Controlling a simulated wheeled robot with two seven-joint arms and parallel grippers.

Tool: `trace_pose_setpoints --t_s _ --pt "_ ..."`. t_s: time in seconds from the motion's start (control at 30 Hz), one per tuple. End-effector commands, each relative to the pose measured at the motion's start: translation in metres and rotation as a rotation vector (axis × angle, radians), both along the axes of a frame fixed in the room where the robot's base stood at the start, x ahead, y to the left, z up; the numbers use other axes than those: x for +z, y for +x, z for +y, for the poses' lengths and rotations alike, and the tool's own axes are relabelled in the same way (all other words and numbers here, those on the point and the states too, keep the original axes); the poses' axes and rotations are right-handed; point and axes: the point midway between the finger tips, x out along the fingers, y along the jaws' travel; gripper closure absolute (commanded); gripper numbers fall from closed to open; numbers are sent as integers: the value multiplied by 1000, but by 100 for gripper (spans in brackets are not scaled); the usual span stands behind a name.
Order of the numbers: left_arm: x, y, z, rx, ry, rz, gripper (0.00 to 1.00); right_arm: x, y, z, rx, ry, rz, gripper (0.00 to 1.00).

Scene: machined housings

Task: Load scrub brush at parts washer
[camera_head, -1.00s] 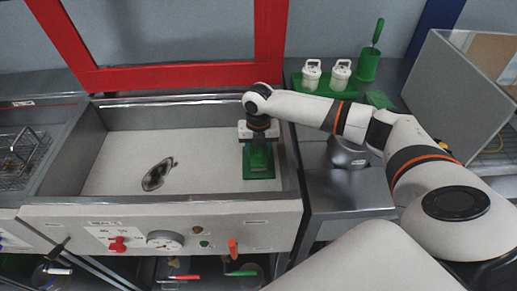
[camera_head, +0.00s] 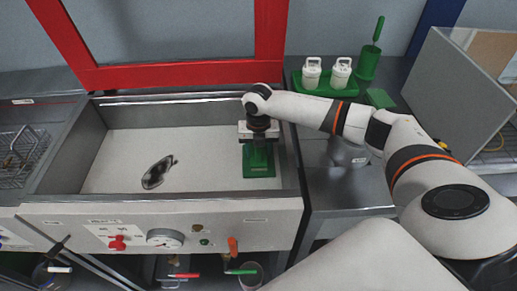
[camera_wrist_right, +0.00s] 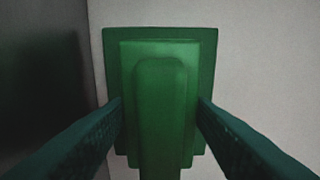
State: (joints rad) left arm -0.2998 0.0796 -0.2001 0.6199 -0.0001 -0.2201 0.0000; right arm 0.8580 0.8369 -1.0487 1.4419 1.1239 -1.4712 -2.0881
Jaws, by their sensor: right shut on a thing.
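The scrub brush (camera_head: 259,161) is green, with a rectangular base and a raised, stepped grip. It is at the right side of the washer's basin (camera_head: 215,172), close to the right wall. My right gripper (camera_head: 258,142) is above it and shut on it. In the right wrist view the scrub brush (camera_wrist_right: 160,95) sits between the two dark fingers of my right gripper (camera_wrist_right: 160,112). The basin floor shows pale around it. I cannot tell whether the brush touches the floor. My left gripper is not in view.
A dark oval object (camera_head: 157,173) lies on the basin floor to the left. A red frame (camera_head: 180,75) stands behind the basin. White bottles (camera_head: 312,73) and a green holder (camera_head: 367,66) stand on the right counter. A grey panel (camera_head: 450,100) is further right. The basin's middle is clear.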

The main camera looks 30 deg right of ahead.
Motion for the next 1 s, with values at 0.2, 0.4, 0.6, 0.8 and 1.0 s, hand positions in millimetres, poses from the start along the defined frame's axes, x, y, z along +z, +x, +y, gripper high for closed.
trace_pose_setpoints --t_s 0.2,0.4,0.6,0.8,1.0 --pt "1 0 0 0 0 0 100 0 0 0 0 0 0 70" --pt "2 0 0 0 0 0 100 0 0 0 0 0 0 70" --pt "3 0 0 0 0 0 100 0 0 0 0 0 0 70" --pt "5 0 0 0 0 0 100 -1 0 0 0 1 1 70" --pt "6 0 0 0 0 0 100 -1 0 0 0 0 1 70"
